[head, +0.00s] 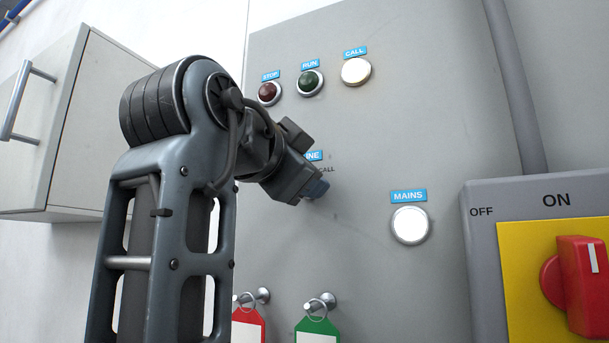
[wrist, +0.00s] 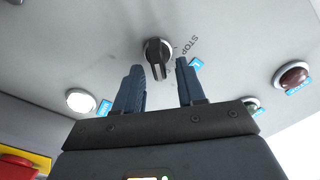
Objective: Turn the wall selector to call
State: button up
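The wall selector (wrist: 157,50) is a black knob with a grip bar on a pale round collar, set in the grey wall panel. It shows in the wrist view with the word STOP printed beside it; I cannot tell which label it points to. My gripper (wrist: 160,66) is open, one dark blue finger on each side of the knob's lower end in the picture, with gaps on both sides. In the head view my gripper (head: 318,190) is at the panel and hides the selector; part of the printed word CALL (head: 327,170) shows above it.
Above are a red STOP lamp (head: 269,92), a green RUN lamp (head: 310,82) and a pale CALL lamp (head: 356,71). A white MAINS lamp (head: 410,225) is right of my gripper. Red and green tags (head: 318,325) hang below. A red switch (head: 582,285) is at far right.

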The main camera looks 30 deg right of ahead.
jog(key=v, duration=0.7)
jog(key=shift+a+b, duration=0.25)
jog(key=shift+b, duration=0.2)
jog(key=shift+s, duration=0.15)
